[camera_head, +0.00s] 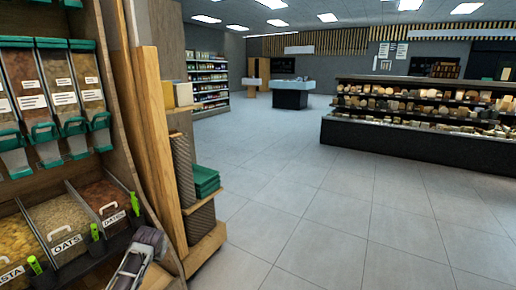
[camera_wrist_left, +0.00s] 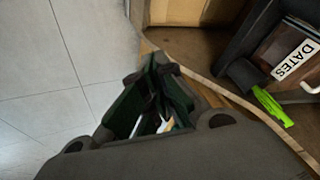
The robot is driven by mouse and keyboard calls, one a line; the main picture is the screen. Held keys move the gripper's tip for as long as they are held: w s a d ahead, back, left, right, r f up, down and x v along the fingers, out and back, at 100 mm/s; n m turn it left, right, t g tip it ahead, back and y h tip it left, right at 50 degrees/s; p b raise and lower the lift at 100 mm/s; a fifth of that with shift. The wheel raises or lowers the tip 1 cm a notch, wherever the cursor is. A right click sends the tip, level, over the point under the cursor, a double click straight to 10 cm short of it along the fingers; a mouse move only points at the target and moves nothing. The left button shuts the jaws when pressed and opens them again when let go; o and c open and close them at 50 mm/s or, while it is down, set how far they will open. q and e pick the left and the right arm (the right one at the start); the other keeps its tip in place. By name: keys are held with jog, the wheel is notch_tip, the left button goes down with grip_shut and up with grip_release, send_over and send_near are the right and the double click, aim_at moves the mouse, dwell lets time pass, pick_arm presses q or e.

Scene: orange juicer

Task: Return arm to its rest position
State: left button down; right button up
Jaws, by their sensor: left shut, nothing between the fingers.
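My left gripper (camera_head: 135,262) shows at the bottom of the head view, in front of the lower bins of the bulk-food shelf. In the left wrist view my left gripper (camera_wrist_left: 152,85) points away from the camera, with its dark fingers drawn together. It is shut with nothing held. The floor lies to its left in that view and the wooden shelf edge lies close on its right. My right gripper is in neither view.
The oats bin (camera_head: 65,225) and dates bin (camera_head: 105,203) stand close to the left gripper, under clear dispensers (camera_head: 62,85). Green baskets (camera_head: 203,180) are stacked beside the wooden shelf end. Open tiled floor (camera_head: 310,215) lies to the right, before a food display (camera_head: 420,140).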

pick_arm(q)
jog(key=s+d+f+m+g+h, duration=0.1)
jog(key=s+d+f, duration=0.5)
jog(key=s, duration=0.3)
jog(key=s+d+f+g+h, duration=0.1)
jog(key=s+d+f, duration=0.55)
jog(key=s, duration=0.25)
jog(key=s+d+f, duration=0.1)
jog(key=s+d, duration=0.2)
jog(key=s, duration=0.3)
jog(key=s+d+f+g+h, duration=0.1)
jog(key=s+d, duration=0.2)
jog(key=s, duration=0.4)
jog(key=s+d+f+h, duration=0.1)
jog(key=s+d, duration=0.2)
jog(key=s, duration=0.4)
jog(key=shift+s+m+p, duration=0.15)
jog(key=shift+m+p, duration=0.15)
jog(key=shift+p, duration=0.1)
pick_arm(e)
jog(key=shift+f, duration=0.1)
pick_arm(q)
jog(key=shift+f, duration=0.1)
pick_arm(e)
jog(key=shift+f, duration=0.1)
